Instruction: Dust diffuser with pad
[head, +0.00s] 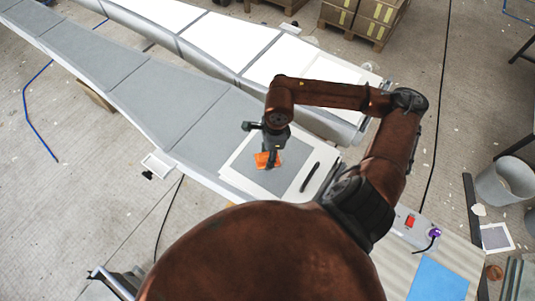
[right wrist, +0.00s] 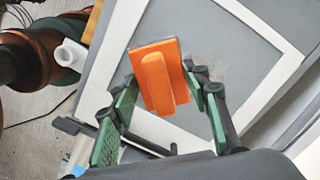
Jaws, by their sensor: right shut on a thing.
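The dusting pad is an orange block with a raised grip. In the head view the pad (head: 262,160) shows small under my right gripper (head: 268,152). The pad is over the grey diffuser panel (head: 284,179) with a white border; the panel also fills much of the right wrist view (right wrist: 225,45). A light smudge shows on the panel beside the pad. My left gripper is not in view.
A black stick-like tool (head: 310,177) lies on the panel's right border. The long grey mould (head: 190,125) runs to the upper left, with a white-topped mould (head: 245,48) behind it. A blue sheet (head: 438,280) lies at lower right, and a grey bin (head: 505,182) stands beyond.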

